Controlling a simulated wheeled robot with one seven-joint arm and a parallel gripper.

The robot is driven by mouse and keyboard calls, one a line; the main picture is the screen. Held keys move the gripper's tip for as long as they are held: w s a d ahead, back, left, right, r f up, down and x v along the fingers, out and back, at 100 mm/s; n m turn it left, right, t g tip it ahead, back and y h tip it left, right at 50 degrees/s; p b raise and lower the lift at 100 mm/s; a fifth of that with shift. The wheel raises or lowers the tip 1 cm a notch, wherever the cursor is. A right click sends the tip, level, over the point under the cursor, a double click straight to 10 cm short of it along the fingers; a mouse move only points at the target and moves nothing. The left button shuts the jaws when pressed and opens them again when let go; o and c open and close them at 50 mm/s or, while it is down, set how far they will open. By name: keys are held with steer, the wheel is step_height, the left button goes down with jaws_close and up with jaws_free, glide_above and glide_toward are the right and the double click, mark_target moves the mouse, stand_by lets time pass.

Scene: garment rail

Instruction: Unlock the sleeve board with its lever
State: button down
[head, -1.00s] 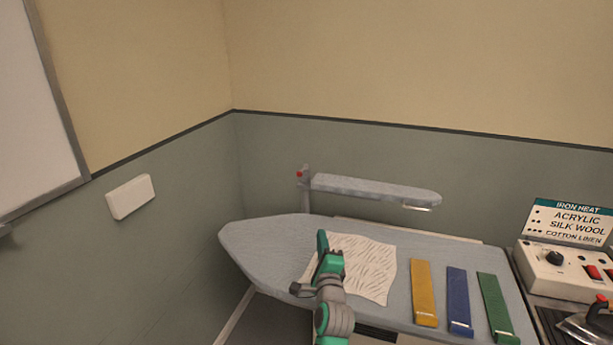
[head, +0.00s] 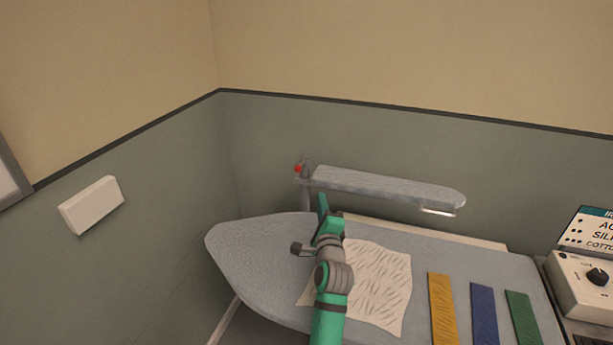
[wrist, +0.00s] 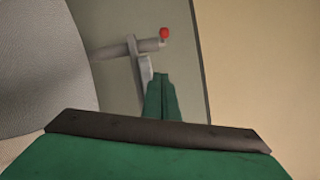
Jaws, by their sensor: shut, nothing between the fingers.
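The sleeve board (head: 388,187) is a narrow grey padded board held above the main ironing board at the back. Its left end meets a grey post (head: 306,190). The lever's red knob (head: 298,169) sits at the top left of this post. In the wrist view the red knob (wrist: 164,32) is on a short grey stem beyond my fingers. My gripper (head: 322,200) is shut and empty, above the ironing board and just right of the post in the picture. In the wrist view its green fingers (wrist: 160,80) overlap the post's lower part; contact cannot be told.
The grey ironing board (head: 245,245) carries a creased pale cloth (head: 385,280) under my arm. Yellow (head: 442,305), blue (head: 488,310) and green (head: 522,318) strips lie at its right. A control box (head: 590,285) stands far right. Walls close in behind and left.

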steer(key=shift+w, duration=0.1)
glide_toward(302, 163)
steer(key=w+d, duration=0.1)
steer(key=w+d+f, duration=0.1)
steer(key=d, duration=0.1)
steer(key=w+d+f, duration=0.1)
steer(key=shift+d, duration=0.3)
steer(key=a, duration=0.2)
steer(key=a+r, duration=0.1)
steer(key=a, duration=0.1)
steer(key=shift+w, duration=0.3)
